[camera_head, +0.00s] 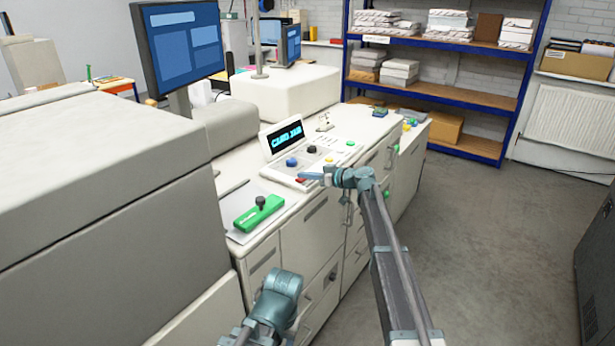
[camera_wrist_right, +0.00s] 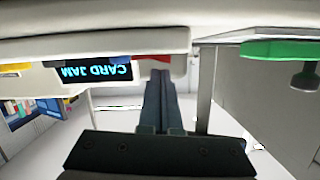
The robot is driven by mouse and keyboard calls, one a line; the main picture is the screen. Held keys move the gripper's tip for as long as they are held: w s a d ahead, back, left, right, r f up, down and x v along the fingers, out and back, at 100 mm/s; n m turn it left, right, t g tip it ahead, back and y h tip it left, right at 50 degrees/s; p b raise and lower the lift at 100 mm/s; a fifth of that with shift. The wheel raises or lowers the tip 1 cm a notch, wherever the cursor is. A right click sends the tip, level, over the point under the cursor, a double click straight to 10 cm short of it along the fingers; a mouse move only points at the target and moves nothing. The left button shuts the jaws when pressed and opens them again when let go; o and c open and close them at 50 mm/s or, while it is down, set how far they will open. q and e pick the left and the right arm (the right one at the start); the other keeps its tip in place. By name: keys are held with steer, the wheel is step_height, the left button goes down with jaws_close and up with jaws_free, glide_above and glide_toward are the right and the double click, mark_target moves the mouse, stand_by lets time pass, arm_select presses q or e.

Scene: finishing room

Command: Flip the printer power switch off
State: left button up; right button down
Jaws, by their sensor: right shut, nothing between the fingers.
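A small red control (camera_head: 300,181), which looks like the power switch, sits at the front edge of the printer's control panel (camera_head: 322,164). The red part also shows in the right wrist view (camera_wrist_right: 150,57), partly covered by my fingers. Whether it is on or off cannot be told. My right gripper (camera_head: 304,175) is shut and empty, its fingertips right at the red control. In the right wrist view my closed fingers (camera_wrist_right: 162,76) reach up to it; touching or just apart cannot be told. My left gripper is not visible; only part of my left arm shows at the bottom.
A green block (camera_head: 259,213) with a black knob stands left. Open floor (camera_head: 490,240) lies right, a shelf rack (camera_head: 440,88) behind.

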steer(key=shift+f, duration=0.1)
stand_by(0.3)
steer(key=shift+s+a+f+b, duration=0.1)
steer(key=shift+s+f+b, duration=0.1)
steer(key=shift+f+b, duration=0.4)
steer(key=shift+r, duration=0.2)
steer(key=shift+p, duration=0.3)
steer(key=shift+a+r+p, duration=0.1)
steer(key=shift+r+p, duration=0.7)
steer(key=shift+r, duration=0.1)
steer(key=r+p, duration=0.3)
steer(key=shift+s+r, duration=0.1)
steer(key=shift+s, duration=0.25)
steer(key=p+v, duration=0.1)
steer(key=v, duration=0.8)
steer(key=shift+s+f+p, duration=0.35)
steer(key=shift+s, duration=0.1)
